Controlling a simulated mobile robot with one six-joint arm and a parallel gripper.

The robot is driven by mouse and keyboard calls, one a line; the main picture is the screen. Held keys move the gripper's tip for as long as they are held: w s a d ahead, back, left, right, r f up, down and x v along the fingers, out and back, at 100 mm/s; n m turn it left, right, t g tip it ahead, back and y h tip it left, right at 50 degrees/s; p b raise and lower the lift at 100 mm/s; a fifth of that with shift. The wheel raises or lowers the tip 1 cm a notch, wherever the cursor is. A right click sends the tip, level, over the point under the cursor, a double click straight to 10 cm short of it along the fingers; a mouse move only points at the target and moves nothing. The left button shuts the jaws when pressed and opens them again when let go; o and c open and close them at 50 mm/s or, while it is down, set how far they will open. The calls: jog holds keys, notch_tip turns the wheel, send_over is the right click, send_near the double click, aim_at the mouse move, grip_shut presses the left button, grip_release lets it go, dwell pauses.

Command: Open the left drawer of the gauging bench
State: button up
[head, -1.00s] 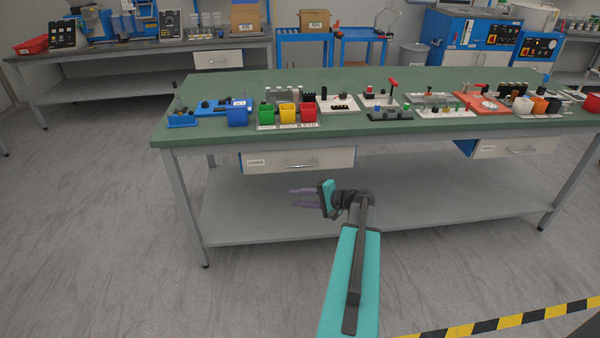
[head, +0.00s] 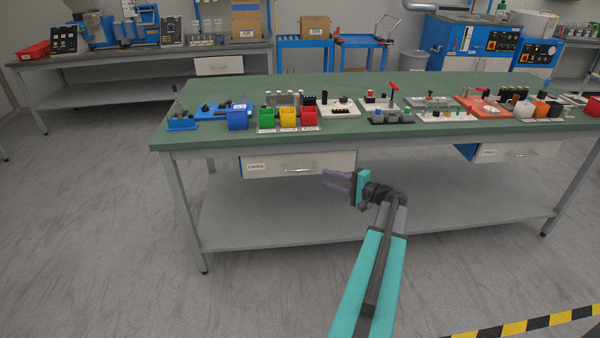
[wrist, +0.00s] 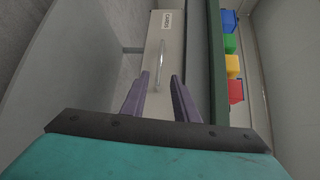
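The gauging bench (head: 400,147) has a green top and grey legs. Its left drawer (head: 262,168), white-fronted with a small label, hangs under the top and looks closed; it also shows in the wrist view (wrist: 160,45). Its bar handle (head: 300,170) runs along the front, and the wrist view shows it ahead of the fingers (wrist: 162,62). My gripper (head: 337,182) is open and empty, just right of and in front of this drawer. In the wrist view my two purple fingers (wrist: 158,98) are spread, with the handle's near end between them in the picture; contact is not visible.
A right drawer (head: 515,151) sits under the same top. Blue, green, yellow and red bins (head: 289,118) and several fixtures stand on the bench. A grey lower shelf (head: 300,220) lies beneath. Yellow-black tape (head: 520,322) marks the floor at front right.

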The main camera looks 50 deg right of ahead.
aim_at(304, 170)
jog(key=w, duration=0.4)
jog(key=w+a+f, duration=0.1)
jog(key=w, duration=0.3)
jog(key=w+f, duration=0.1)
jog(key=w, duration=0.4)
jog(key=shift+a, duration=0.15)
